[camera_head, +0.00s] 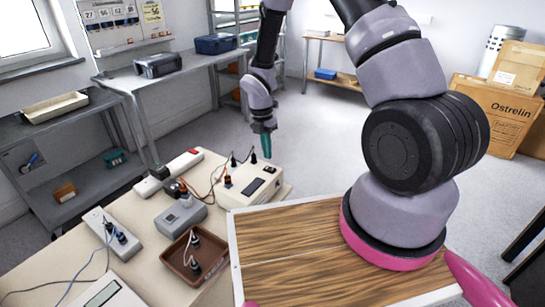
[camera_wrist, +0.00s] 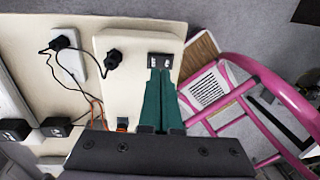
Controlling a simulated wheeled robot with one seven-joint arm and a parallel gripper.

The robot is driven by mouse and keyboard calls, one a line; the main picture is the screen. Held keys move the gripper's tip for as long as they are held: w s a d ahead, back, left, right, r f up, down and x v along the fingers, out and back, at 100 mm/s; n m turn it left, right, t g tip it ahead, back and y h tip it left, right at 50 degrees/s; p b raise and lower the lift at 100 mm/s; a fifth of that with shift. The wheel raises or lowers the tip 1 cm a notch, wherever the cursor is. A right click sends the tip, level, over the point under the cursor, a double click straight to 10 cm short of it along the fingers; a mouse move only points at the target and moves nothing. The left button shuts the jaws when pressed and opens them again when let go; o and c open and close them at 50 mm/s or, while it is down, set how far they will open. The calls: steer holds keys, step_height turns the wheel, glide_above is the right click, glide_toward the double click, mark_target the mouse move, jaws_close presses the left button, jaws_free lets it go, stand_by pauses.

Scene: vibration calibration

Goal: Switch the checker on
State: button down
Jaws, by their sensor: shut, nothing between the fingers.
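The checker looks to be the cream box (camera_head: 244,193) on the workbench, with a dark display (camera_head: 255,187), a small dark switch (camera_head: 270,170) and black plugs on top. In the wrist view the cream box (camera_wrist: 140,90) shows a black rocker switch (camera_wrist: 160,60) near its end. My gripper (camera_head: 267,156) has green fingers pointing down, over the end of the box by the switch. In the wrist view the fingers (camera_wrist: 160,72) are together, empty, with their tips at the switch's edge. I cannot tell whether they touch it or which way the rocker is set.
A grey box (camera_head: 181,217), a brown tray (camera_head: 183,270) with plugs, a white socket strip (camera_head: 105,228) and a strip with a red switch (camera_head: 188,160) lie on the bench. Cables run to the left of the box. A black plug (camera_wrist: 113,60) stands close to the switch.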

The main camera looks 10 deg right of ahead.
mark_target(265, 168)
step_height(265, 168, up, 10)
steer(key=shift+w+a, duration=0.4)
steer(key=shift+w, duration=0.05)
steer(key=shift+d, duration=0.1)
